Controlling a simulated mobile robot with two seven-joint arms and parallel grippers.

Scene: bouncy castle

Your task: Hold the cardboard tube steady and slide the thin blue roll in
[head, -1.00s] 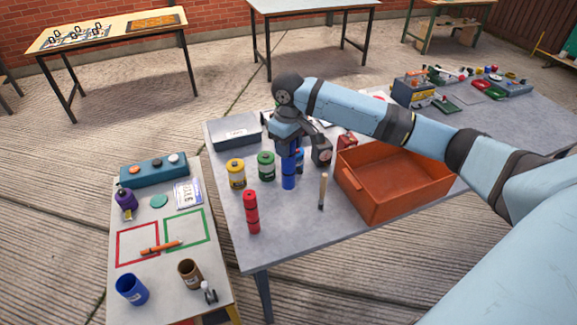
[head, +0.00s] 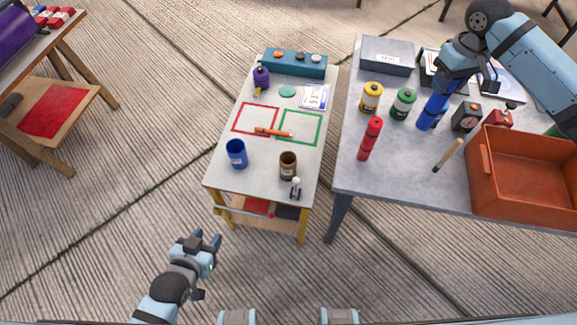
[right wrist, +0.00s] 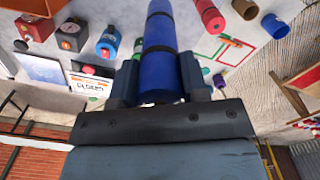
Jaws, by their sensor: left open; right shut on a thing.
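The thin blue roll (head: 432,110) has dark bands. My right gripper (head: 446,86) is shut on its upper end, over the large grey table. In the right wrist view the roll (right wrist: 158,55) runs out between my right fingers (right wrist: 158,82). Whether its lower end touches the table is unclear. The brown cardboard tube (head: 288,163) stands upright with an open dark top on the small table, near its front right corner; it also shows in the right wrist view (right wrist: 246,9). My left gripper (head: 206,250) is open and empty over the paving, in front of the small table.
A blue cup (head: 236,154) stands left of the tube, and a small grey-white item (head: 295,188) in front. A red roll (head: 370,139), yellow can (head: 371,97), green can (head: 403,103) and orange bin (head: 525,180) are on the grey table (head: 405,180). A gap separates the tables.

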